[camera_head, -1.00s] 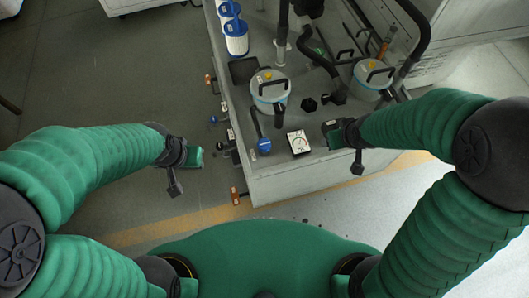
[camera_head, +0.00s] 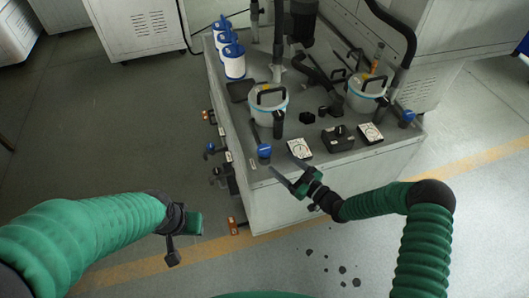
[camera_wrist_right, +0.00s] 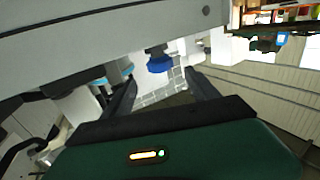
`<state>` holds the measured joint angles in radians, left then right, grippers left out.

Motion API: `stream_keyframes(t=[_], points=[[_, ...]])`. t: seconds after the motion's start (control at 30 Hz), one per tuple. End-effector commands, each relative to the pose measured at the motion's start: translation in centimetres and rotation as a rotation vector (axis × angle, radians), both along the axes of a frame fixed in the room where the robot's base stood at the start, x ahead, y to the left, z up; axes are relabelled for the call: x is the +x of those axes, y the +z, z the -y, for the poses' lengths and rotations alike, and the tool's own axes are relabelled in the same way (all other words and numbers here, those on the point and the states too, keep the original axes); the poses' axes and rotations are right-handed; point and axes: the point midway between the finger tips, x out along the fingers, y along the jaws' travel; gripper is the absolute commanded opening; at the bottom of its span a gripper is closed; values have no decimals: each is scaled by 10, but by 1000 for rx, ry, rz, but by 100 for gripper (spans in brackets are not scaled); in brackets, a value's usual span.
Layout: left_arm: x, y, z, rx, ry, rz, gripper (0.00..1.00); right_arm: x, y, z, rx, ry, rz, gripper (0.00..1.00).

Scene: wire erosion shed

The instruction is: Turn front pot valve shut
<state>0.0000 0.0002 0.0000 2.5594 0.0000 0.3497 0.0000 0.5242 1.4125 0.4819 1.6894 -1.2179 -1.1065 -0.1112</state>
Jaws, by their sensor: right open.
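Two pale lidded pots stand on the grey cabinet top: a nearer left pot (camera_head: 268,108) and a right pot (camera_head: 366,96). A dark valve lever with a blue end (camera_head: 264,152) stands in front of the left pot. Another blue-ended handle (camera_head: 407,118) is at the right corner. My right gripper (camera_head: 286,172) is open at the cabinet's front edge, just below the left blue end and apparently apart from it. In the right wrist view, a blue end (camera_wrist_right: 158,64) shows beyond and between the open fingers (camera_wrist_right: 160,88). My left gripper (camera_head: 186,232) hangs left of the cabinet, its jaws unclear.
A white dial gauge (camera_head: 299,148) sits right of the left lever, close to my right gripper. A black box (camera_head: 337,138) and second gauge (camera_head: 370,133) are further right. White-blue canisters (camera_head: 234,62) line the back left.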

Motion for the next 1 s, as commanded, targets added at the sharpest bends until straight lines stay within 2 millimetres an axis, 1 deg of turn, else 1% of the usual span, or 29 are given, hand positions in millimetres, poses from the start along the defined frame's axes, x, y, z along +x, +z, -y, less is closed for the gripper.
stream_keyframes(t=[0.03, 0.2, 0.33, 0.5, 0.73, 0.77, 1.0], points=[[0, -3, 0, 0, 0, 0, 36, 9, -1, -10, 1, 1, 1, 69], [0, -9, 0, 0, 0, -1, 36, 39, -2, -40, 1, 0, 0, 69], [0, -13, 0, 0, 0, -1, 36, 57, -2, -58, 1, 0, -1, 69], [0, -14, 0, 0, 0, -1, 36, 67, -1, -67, 0, -1, -1, 69], [0, -13, 0, 0, 0, -1, 36, 68, 0, -68, -1, -1, -2, 69], [0, -13, 0, 0, 0, -1, 36, 68, 0, -68, -1, -1, -2, 66], [0, -13, 0, 0, 0, -1, 36, 67, 0, -68, -1, -1, -2, 34]])
